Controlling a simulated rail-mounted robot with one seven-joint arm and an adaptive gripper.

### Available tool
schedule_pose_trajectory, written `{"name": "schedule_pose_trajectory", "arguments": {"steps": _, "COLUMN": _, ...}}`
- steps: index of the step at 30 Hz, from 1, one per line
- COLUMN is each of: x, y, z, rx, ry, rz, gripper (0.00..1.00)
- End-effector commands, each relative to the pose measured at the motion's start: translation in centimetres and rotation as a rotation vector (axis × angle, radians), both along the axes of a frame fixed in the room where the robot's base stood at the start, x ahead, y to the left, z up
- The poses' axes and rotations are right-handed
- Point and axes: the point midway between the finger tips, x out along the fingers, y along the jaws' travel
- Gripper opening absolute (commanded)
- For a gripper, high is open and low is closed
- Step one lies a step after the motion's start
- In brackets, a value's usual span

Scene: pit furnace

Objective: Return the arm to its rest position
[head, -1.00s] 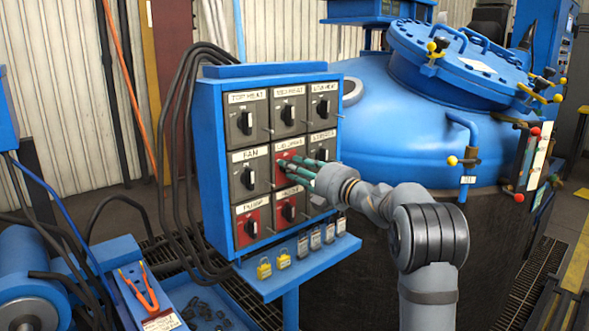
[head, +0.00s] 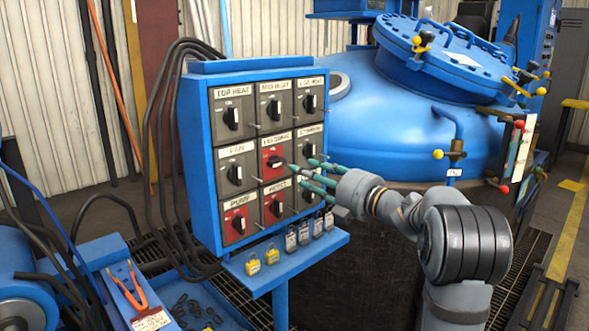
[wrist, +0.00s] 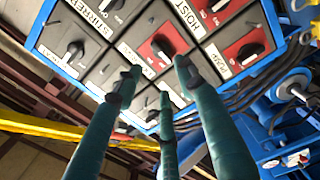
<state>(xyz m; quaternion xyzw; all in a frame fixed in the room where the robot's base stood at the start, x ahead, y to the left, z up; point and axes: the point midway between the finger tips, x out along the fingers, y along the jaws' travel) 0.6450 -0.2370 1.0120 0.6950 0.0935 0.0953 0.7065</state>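My gripper (head: 304,172) has green fingers, spread apart with nothing between them. It also shows in the wrist view (wrist: 158,85). In the head view, it is right of the red centre switch (head: 272,158) on the blue control panel (head: 205,150). The fingers overlap part of the right switch column, and a gap to the panel face seems to show. My grey arm (head: 465,245) is bent and comes in from the lower right.
A large blue vessel (head: 395,125) with a bolted lid (head: 460,62) stands behind my arm. Orange-handled pliers (head: 130,285) lie on a blue bench at left. Black cables (head: 165,100) run behind the panel.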

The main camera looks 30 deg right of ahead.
Motion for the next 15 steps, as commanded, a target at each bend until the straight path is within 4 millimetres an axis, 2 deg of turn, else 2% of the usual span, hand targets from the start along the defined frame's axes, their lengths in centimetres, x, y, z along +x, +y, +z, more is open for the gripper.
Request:
{"name": "schedule_pose_trajectory", "arguments": {"steps": 6, "x": -1.7, "y": -0.5, "z": 0.0, "rx": 0.002, "ry": 0.001, "rz": -0.001, "gripper": 0.40}}
{"name": "schedule_pose_trajectory", "arguments": {"steps": 15, "x": -1.8, "y": -0.5, "z": 0.0, "rx": 0.001, "ry": 0.001, "rz": 0.000, "gripper": 0.40}}
